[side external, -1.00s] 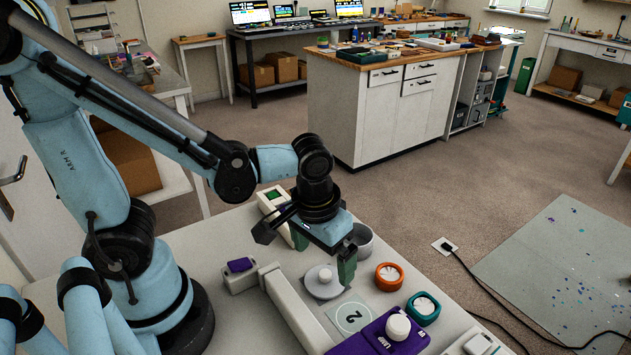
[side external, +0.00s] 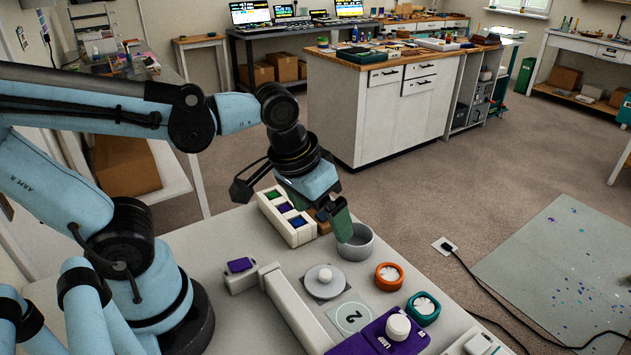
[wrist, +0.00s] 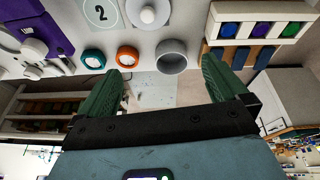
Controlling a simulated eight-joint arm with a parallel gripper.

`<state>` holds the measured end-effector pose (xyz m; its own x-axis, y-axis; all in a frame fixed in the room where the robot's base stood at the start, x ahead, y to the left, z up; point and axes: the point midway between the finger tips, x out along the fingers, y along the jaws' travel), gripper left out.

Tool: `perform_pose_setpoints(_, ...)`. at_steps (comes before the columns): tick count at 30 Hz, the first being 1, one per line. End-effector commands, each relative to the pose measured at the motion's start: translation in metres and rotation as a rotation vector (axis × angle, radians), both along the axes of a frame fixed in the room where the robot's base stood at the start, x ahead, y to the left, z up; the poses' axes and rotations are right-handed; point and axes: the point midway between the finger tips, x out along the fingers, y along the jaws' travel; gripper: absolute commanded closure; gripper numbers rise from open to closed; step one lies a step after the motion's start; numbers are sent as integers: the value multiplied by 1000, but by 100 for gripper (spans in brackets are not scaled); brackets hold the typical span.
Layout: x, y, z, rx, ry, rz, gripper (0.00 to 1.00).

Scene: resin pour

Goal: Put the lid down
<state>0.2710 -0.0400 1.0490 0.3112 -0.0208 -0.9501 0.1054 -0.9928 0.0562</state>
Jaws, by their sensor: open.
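The lid (side external: 325,281) is a grey disc with a pale round knob. It lies flat on the table, between the white beam and the grey pot. In the wrist view the lid (wrist: 148,12) is at the top edge, partly cut off. My gripper (side external: 340,222) has green fingers, is empty and is raised above the table near the grey pot (side external: 357,243), away from the lid. In the wrist view my gripper's fingers (wrist: 166,85) are wide apart with nothing between them. The open pot (wrist: 172,56) shows beyond the fingertips.
A white rack (side external: 285,214) with coloured blocks stands behind the gripper. An orange round piece (side external: 389,276), a teal one (side external: 423,308) and a purple unit (side external: 385,340) are at the right. A card marked 2 (side external: 352,317) lies in front of the lid.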

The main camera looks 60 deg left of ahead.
Motion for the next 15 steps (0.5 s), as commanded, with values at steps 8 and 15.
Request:
perform_pose_setpoints(8, 16, 38, 9, 63, -284, -87, 0)
perform_pose_setpoints(15, 18, 40, 11, 73, -308, -98, 0)
